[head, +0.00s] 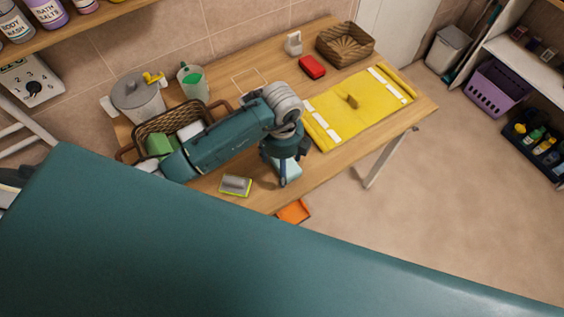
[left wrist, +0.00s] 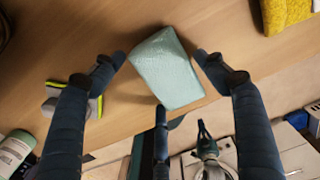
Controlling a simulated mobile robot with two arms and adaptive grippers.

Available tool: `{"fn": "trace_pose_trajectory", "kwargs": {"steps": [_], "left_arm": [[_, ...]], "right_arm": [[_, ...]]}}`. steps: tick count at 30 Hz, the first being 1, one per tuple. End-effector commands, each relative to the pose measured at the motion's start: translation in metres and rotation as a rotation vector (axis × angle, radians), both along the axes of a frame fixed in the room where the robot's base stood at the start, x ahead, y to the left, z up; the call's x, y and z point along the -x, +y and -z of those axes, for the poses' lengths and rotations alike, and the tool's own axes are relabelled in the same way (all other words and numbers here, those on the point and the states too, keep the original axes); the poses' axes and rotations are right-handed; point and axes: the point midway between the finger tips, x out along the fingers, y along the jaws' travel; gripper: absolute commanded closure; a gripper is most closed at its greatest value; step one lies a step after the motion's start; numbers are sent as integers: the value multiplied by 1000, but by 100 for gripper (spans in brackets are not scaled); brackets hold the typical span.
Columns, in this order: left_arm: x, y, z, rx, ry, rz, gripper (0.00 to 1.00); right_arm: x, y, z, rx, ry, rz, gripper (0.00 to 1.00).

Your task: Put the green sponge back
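A pale mint-green block (head: 291,173), which looks like a sponge, lies on the wooden table near its front edge. It shows large in the left wrist view (left wrist: 167,70). My left gripper (head: 284,158) points down over it. In the left wrist view the fingers of my left gripper (left wrist: 160,78) are spread around the block, with visible gaps at the sides; contact with the lower finger is unclear. My right gripper is not in view.
A grey scrubber with a yellow-green edge (head: 236,185) lies left of the block. A yellow mat (head: 335,105) covers the right side. A red block (head: 312,66), a wicker basket (head: 345,42), a lidded container (head: 138,97) and a cup (head: 192,82) stand farther back.

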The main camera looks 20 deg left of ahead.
Motion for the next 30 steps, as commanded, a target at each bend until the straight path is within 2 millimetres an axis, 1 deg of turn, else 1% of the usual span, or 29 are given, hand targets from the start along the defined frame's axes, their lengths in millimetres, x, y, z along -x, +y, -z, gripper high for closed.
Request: {"fn": "trace_pose_trajectory", "kwargs": {"steps": [9,13,17,23,24,27,30], "left_arm": [[-1,0,-2,0,-2,0,19],[-2,0,-11,0,-5,0,19],[-3,0,-33,1,-8,1,19],[-3,0,-77,0,-9,0,19],[-3,0,-87,0,-9,0,19],[-2,1,-104,-1,-6,1,19],[-2,1,-116,-1,-6,0,19]], "right_arm": [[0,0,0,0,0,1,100],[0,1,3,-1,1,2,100],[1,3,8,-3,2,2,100],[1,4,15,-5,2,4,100],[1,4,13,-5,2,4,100],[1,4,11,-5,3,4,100],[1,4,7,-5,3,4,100]]}}
